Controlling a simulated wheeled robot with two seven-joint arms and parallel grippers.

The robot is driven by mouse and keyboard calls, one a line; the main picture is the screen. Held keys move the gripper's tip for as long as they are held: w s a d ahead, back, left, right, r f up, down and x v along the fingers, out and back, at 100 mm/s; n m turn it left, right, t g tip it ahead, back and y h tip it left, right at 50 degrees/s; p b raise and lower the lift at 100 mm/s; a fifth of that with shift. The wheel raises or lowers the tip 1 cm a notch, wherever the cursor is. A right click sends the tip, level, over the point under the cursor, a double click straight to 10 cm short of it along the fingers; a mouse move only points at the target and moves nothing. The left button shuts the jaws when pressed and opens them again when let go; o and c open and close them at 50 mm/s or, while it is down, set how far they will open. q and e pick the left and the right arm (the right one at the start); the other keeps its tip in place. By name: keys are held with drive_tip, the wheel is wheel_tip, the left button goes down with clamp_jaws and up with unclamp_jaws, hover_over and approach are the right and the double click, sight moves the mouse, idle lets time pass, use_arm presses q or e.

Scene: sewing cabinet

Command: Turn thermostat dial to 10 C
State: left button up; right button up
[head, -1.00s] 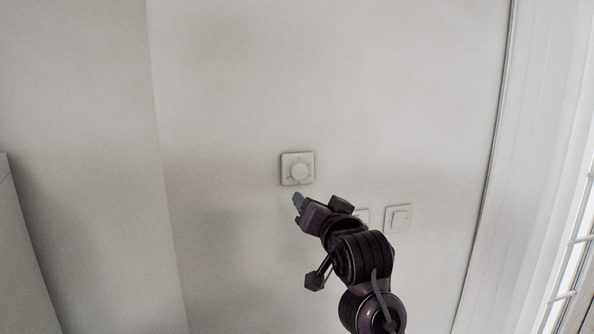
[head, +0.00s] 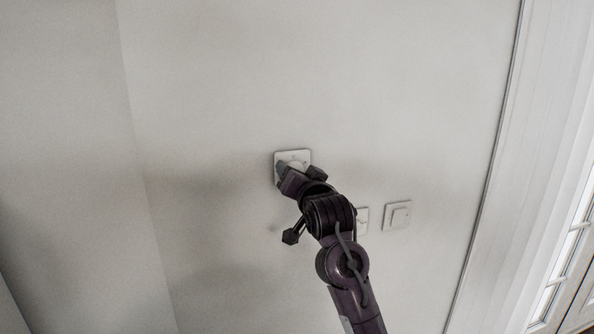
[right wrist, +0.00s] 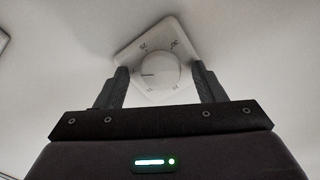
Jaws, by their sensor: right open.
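The thermostat is a white square plate (head: 301,155) on the wall, with a round white dial (right wrist: 162,73) at its middle. In the right wrist view the plate looks turned, with small numbers around the dial that are too small to read surely. A dark pointer line on the dial points to the left in that view. My right gripper (right wrist: 162,82) is open, with one finger on each side of the dial. I cannot tell whether the fingers touch it. In the head view my right gripper (head: 293,170) covers the lower part of the thermostat. My left gripper is out of view.
A white wall switch (head: 398,214) is to the right of my right arm. Another switch plate (head: 362,220) is partly hidden behind that arm. A window (head: 565,250) is at the far right. The wall left of the thermostat is bare.

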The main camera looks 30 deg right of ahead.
drive_tip(key=c, duration=1)
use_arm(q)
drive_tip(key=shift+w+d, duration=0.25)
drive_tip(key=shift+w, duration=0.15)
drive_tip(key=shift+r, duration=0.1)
use_arm(e)
drive_tip(key=shift+n, duration=0.3)
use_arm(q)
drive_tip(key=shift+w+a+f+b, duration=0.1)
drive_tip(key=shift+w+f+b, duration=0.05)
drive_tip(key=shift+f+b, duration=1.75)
use_arm(e)
drive_tip(key=shift+n, duration=11.4)
